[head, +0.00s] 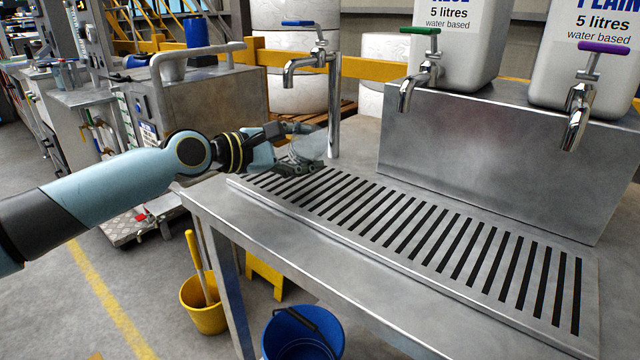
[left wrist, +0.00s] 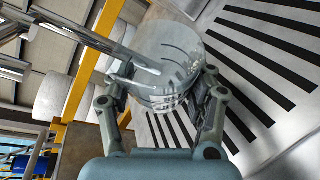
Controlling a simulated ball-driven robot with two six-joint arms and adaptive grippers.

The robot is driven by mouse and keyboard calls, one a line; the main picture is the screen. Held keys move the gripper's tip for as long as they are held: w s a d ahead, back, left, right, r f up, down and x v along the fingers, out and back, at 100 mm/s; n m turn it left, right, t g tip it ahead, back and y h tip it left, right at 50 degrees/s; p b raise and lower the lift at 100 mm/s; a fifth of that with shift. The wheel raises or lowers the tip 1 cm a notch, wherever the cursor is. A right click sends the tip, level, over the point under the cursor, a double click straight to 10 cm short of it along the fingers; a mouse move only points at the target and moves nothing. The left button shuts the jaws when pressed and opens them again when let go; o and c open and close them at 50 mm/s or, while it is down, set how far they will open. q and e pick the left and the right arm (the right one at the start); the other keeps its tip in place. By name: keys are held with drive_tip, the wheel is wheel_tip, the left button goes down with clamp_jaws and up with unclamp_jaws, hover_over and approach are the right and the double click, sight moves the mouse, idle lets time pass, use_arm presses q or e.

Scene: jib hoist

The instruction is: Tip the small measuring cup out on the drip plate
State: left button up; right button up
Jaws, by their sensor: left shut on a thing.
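My left gripper (head: 301,150) is shut on a clear measuring cup (head: 307,147) above the left end of the drip plate (head: 430,240). In the left wrist view the see-through cup (left wrist: 165,60) sits between the two fingers (left wrist: 160,100), with dark marks on its wall. The slotted drip plate (left wrist: 270,45) shows behind it there. The cup looks tilted, but I cannot tell how far or whether it holds liquid. The chrome tap with the blue lever (head: 310,58) stands just behind the cup. My right gripper is in neither view.
A blue bucket (head: 302,335) and a yellow bucket (head: 204,305) stand on the floor. The drip plate's middle and right are clear.

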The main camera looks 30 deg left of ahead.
sight(297, 139)
use_arm(q)
drive_tip(key=n+p, duration=0.1)
drive_tip(key=a+r+n+g+h+p, duration=0.1)
drive_tip(key=p, duration=0.1)
drive_tip(key=shift+w+r+n, duration=0.1)
drive_tip(key=shift+w+n, duration=0.2)
drive_tip(key=shift+w, duration=0.1)
drive_tip(key=a+f+n, duration=0.1)
drive_tip(key=w+a+n+g+h+p, duration=0.1)
drive_tip(key=shift+w+f+n+g, duration=0.2)
drive_tip(key=shift+f+n+g, duration=0.1)
drive_tip(key=shift+f+n, duration=0.1)
drive_tip(key=shift+w+a+f+n+g+h, duration=0.4)
drive_tip(key=shift+f+n+h, duration=0.2)
drive_tip(key=shift+n, duration=0.2)
